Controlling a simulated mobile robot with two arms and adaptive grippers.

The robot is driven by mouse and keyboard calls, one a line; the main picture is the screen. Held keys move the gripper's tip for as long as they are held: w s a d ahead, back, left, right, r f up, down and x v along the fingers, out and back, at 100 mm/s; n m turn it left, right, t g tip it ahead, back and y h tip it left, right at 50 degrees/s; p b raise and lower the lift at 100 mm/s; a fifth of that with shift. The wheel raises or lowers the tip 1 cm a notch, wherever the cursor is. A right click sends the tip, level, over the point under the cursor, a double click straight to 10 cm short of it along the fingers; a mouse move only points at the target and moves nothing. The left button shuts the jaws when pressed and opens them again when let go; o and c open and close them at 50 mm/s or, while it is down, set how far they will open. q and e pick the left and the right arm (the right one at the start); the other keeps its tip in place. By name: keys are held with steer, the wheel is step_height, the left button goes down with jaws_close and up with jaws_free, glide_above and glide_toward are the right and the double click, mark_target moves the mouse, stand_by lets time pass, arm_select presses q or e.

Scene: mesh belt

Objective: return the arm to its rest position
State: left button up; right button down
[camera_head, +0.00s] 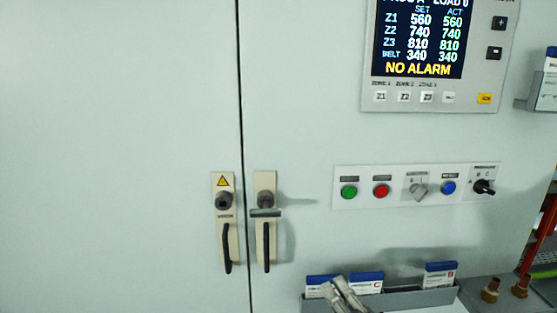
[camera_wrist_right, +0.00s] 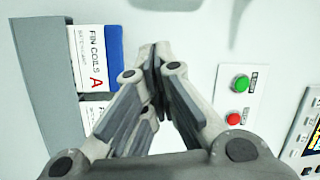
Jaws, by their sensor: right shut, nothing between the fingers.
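My right gripper (camera_head: 345,294) shows at the bottom edge of the head view, in front of a grey card rack (camera_head: 400,299) on the cabinet. Its arm is out of frame below. In the right wrist view the same gripper (camera_wrist_right: 155,62) has its fingertips together with nothing between them. There it is beside the rack (camera_wrist_right: 48,75) and a card reading "FIN COILS A" (camera_wrist_right: 92,58). My left gripper is not in either view.
The cabinet has two door handles (camera_head: 227,247) (camera_head: 265,243), a button panel (camera_head: 416,187) and a display (camera_head: 420,40) reading "NO ALARM". Brass fittings (camera_head: 490,290) stand at the lower right. A second card holder (camera_head: 536,105) is at the right edge.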

steer(key=s+d+f+n+g+h, duration=0.3)
steer(key=s+f+n+g, duration=0.45)
steer(key=s+f, duration=0.6)
steer(key=s+d+f+n+g+h, duration=0.25)
steer(key=s+f+g, duration=0.2)
steer(key=s, duration=0.35)
steer(key=s+d+f+n+g+h, duration=0.1)
steer(key=s+d+f+n+g, duration=0.15)
steer(key=s+f, duration=0.35)
step_height(320, 180, down, 24)
steer(key=s+f+n+g, duration=0.1)
steer(key=s, duration=0.1)
steer(key=s+d+f+g, duration=0.1)
steer(key=s+d+f, duration=0.1)
steer(key=s+f, duration=1.3)
steer(key=shift+s+d+f, duration=0.2)
steer(key=shift+s+d, duration=0.05)
steer(key=shift+s, duration=0.8)
steer(key=shift+g, duration=0.25)
